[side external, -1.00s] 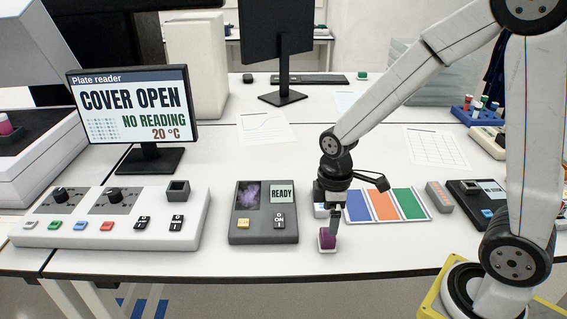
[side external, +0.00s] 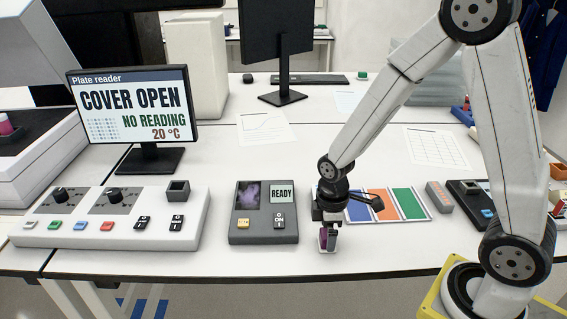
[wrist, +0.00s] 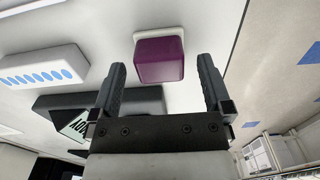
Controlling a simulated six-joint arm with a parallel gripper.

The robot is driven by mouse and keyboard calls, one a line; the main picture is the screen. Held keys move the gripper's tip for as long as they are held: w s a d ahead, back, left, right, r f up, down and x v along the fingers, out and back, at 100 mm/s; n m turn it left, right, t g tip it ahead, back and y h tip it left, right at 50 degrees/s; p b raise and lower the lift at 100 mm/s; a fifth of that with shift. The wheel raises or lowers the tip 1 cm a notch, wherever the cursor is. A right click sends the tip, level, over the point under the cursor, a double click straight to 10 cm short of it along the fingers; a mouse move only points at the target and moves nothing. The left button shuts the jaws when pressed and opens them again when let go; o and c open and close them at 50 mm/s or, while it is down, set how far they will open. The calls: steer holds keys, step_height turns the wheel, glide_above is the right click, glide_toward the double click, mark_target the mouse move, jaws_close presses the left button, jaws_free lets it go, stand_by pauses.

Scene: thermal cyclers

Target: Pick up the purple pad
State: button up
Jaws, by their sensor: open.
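The purple pad (wrist: 160,60) is a small purple block on a white base. In the wrist view it stands at the top middle, ahead of and between the two fingers. In the side external view the purple pad (side external: 323,240) is near the front edge of the table, partly hidden by my gripper. My gripper (side external: 329,245) points down at the pad there. In the wrist view my gripper (wrist: 160,80) is open, with a finger on each side and nothing held.
A grey device reading READY (side external: 263,231) stands left of the pad. A tray with blue, orange and green panels (side external: 408,203) lies behind and right. A long control panel (side external: 120,235) stands farther left. The table's front edge (side external: 380,271) is close to the pad.

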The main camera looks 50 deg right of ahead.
steer(key=shift+f, duration=0.6)
steer(key=c, duration=1.3)
steer(key=shift+o, duration=0.2)
steer(key=shift+r, duration=0.15)
steer(key=shift+r, duration=4.9)
